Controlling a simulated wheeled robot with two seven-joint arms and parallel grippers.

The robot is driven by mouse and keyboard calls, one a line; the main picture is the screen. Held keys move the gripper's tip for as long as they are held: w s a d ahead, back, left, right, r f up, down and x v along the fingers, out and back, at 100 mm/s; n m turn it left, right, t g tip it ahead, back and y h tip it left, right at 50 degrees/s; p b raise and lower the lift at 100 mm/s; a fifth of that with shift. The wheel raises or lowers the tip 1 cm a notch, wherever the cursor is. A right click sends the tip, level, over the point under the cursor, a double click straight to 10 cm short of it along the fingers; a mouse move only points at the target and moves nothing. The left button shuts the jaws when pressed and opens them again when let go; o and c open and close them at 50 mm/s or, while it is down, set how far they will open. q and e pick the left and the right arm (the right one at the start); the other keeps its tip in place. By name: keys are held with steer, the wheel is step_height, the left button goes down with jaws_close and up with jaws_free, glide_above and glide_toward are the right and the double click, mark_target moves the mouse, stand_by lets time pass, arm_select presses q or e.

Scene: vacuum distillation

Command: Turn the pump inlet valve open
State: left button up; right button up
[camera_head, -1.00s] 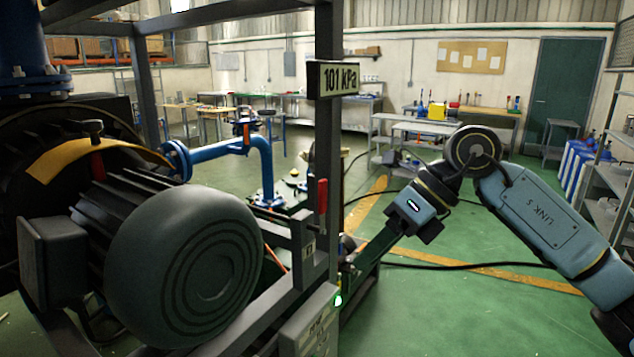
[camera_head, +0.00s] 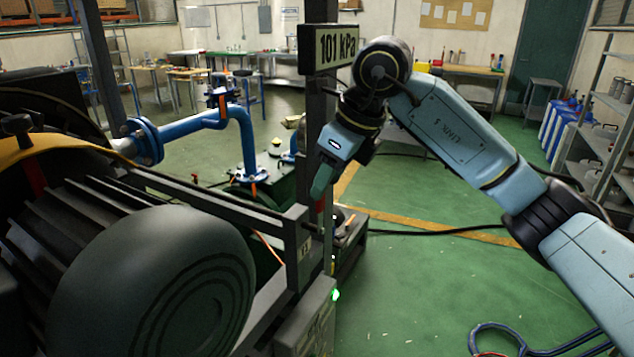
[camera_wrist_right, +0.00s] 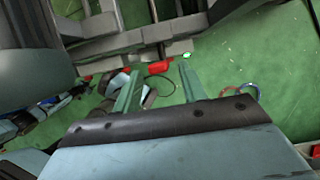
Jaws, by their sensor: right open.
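My right gripper (camera_head: 320,192) points down beside the dark upright post below the pressure display. It is open in the right wrist view (camera_wrist_right: 160,70), with its two green fingers apart. A red bar-like part (camera_wrist_right: 159,67) shows between and just beyond the fingertips; I cannot tell its exact distance, and nothing is clearly gripped. In the head view the gripper hides most of the red lever by the post. A blue pipe (camera_head: 246,140) with a small valve-like fitting (camera_head: 221,98) stands behind. I cannot tell for certain which part is the inlet valve. My left gripper is out of view.
A large ribbed grey motor (camera_head: 150,280) fills the lower left. The frame's dark rail (camera_head: 215,190) runs towards the post. The display (camera_head: 328,48) reads 101 kPa. A green light (camera_head: 335,295) shows on the box below. Green floor (camera_head: 420,290) is mostly clear at right.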

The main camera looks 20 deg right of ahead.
mark_target(320, 204)
steer(key=shift+w+a+f, duration=0.65)
steer(key=shift+w+f, duration=0.1)
steer(key=shift+f, duration=0.1)
steer(key=shift+w+a+f, duration=0.1)
steer(key=shift+w+f, duration=0.05)
steer(key=shift+f, duration=0.45)
jaws_close()
